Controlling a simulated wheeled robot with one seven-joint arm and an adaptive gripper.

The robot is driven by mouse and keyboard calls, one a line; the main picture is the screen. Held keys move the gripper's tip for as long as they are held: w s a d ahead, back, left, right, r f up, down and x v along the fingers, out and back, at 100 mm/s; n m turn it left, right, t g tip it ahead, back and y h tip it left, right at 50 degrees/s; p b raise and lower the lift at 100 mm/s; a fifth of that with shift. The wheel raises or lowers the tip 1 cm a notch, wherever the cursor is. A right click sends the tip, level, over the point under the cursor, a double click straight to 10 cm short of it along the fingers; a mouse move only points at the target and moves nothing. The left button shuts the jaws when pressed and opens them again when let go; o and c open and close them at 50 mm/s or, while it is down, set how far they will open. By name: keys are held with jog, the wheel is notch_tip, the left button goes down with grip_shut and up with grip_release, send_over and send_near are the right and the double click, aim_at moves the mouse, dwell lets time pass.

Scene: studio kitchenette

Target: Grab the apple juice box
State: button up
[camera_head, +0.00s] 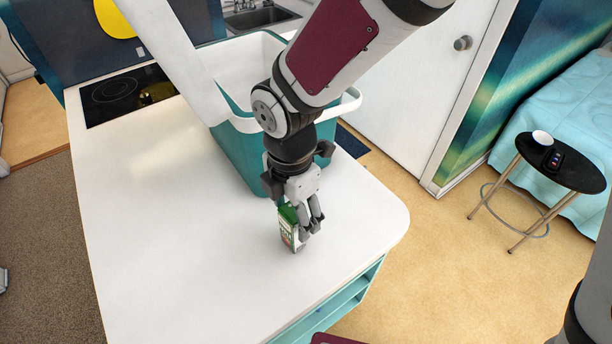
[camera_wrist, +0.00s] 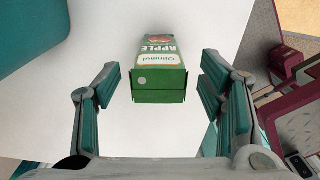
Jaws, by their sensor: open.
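The apple juice box (camera_head: 289,229) is a small green and white carton standing on the white countertop (camera_head: 180,240) near its right end. In the wrist view the carton (camera_wrist: 158,78) shows the word APPLE and lies between and just ahead of the two fingers. My gripper (camera_head: 309,222) points down at the carton, and its fingers partly cover the carton's right side in the head view. In the wrist view my gripper (camera_wrist: 162,92) is open, with a visible gap between each finger and the carton.
A large teal and white bin (camera_head: 238,160) stands on the counter just behind my gripper. A black cooktop (camera_head: 125,95) is at the back left. The counter's rounded right edge (camera_head: 404,225) is near. The counter's front left is clear. A black stool (camera_head: 560,162) stands at far right.

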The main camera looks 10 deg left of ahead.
notch_tip(320, 180, down, 4)
jog(key=shift+s+a+f, duration=0.1)
jog(key=shift+s+a, duration=0.05)
jog(key=c, duration=1.4)
